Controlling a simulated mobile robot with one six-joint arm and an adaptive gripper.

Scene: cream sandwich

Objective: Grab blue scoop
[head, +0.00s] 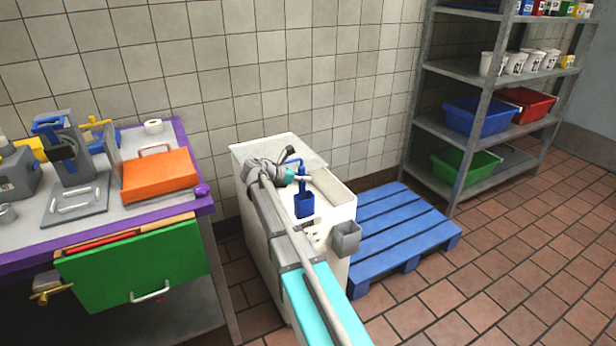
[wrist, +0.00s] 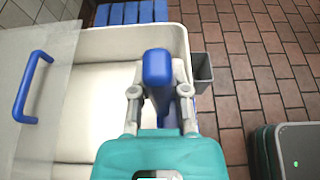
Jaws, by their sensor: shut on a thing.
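The blue scoop (head: 304,206) is at the white bin, its bowl hanging low at the bin's right part in the head view. Its handle (wrist: 157,68) stands up between my fingers in the wrist view. My gripper (head: 302,179) is shut on that handle; in the wrist view the two grey fingertips (wrist: 159,91) press on it from both sides. The scoop's bowl is mostly hidden behind the handle and my gripper in the wrist view. I cannot tell whether the bowl touches the bin.
The white bin (head: 262,241) has a clear lid with a blue handle (wrist: 32,85) at its left. A small grey holder (head: 346,238) hangs on its right side. A blue pallet (head: 405,232) and a shelf rack (head: 478,125) stand right; a cluttered counter (head: 205,205) stands left.

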